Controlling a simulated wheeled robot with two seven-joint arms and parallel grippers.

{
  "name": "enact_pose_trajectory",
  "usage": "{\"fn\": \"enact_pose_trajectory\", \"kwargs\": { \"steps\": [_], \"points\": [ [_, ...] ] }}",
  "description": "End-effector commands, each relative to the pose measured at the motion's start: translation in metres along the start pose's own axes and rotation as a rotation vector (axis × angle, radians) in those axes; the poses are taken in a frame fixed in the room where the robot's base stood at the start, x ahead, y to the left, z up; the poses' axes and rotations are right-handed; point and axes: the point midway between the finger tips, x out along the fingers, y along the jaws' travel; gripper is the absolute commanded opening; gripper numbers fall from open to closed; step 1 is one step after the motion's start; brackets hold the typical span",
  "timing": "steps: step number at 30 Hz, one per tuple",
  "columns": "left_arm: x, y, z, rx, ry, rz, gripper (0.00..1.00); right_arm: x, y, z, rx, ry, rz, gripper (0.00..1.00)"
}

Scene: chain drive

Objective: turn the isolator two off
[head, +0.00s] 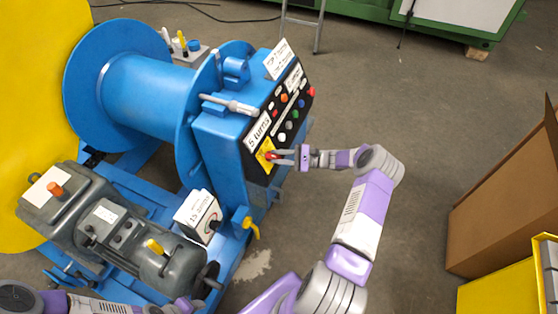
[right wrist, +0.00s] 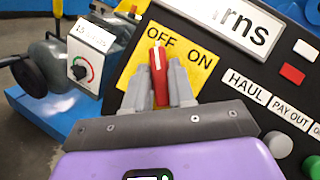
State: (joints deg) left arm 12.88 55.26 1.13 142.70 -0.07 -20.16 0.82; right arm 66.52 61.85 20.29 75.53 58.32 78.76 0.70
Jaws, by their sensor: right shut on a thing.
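The isolator is a red handle (right wrist: 158,75) on a yellow plate (right wrist: 191,67) marked OFF and ON, on the sloping black control panel (head: 284,117). My right gripper (head: 276,156) reaches it from the right in the head view and is shut on the handle, one finger on each side. In the right wrist view the handle's tip points up and partly covers the OFF label; ON is to its right. I cannot read a number for this isolator.
Coloured buttons (head: 288,124) sit on the panel beside the plate. A white box (head: 198,215) with a black knob and a yellow lever (head: 251,227) stand below it. The blue drum (head: 143,92) and grey motor (head: 150,250) are at left. Floor to the right is clear up to a cardboard box (head: 506,205).

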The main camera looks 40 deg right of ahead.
Motion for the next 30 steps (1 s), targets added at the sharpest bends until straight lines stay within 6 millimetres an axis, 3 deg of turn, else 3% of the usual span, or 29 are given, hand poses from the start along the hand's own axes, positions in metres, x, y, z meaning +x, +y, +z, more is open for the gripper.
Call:
{"fn": "enact_pose_trajectory", "kwargs": {
  "steps": [9,25,26,29,30],
  "points": [
    [0.0094,-0.0035,-0.0004,0.000,0.000,0.000,0.43,-0.0006,-0.0007,-0.0008,-0.091,0.003,0.065,0.00],
    [0.0100,-0.0037,-0.0005,0.000,0.000,0.000,0.43,-0.0005,-0.0014,-0.0001,-0.107,0.002,0.074,0.00],
    [0.0100,-0.0037,-0.0005,0.000,0.000,0.000,0.43,-0.0005,-0.0014,-0.0001,-0.107,0.002,0.074,0.28],
    [0.0100,-0.0037,-0.0005,0.000,0.000,0.000,0.43,-0.0004,-0.0013,0.0000,-0.106,0.002,0.074,0.44],
    [0.0100,-0.0037,-0.0005,0.000,0.000,0.000,0.43,-0.0003,-0.0013,0.0000,-0.106,0.002,0.074,0.45]
  ]
}}
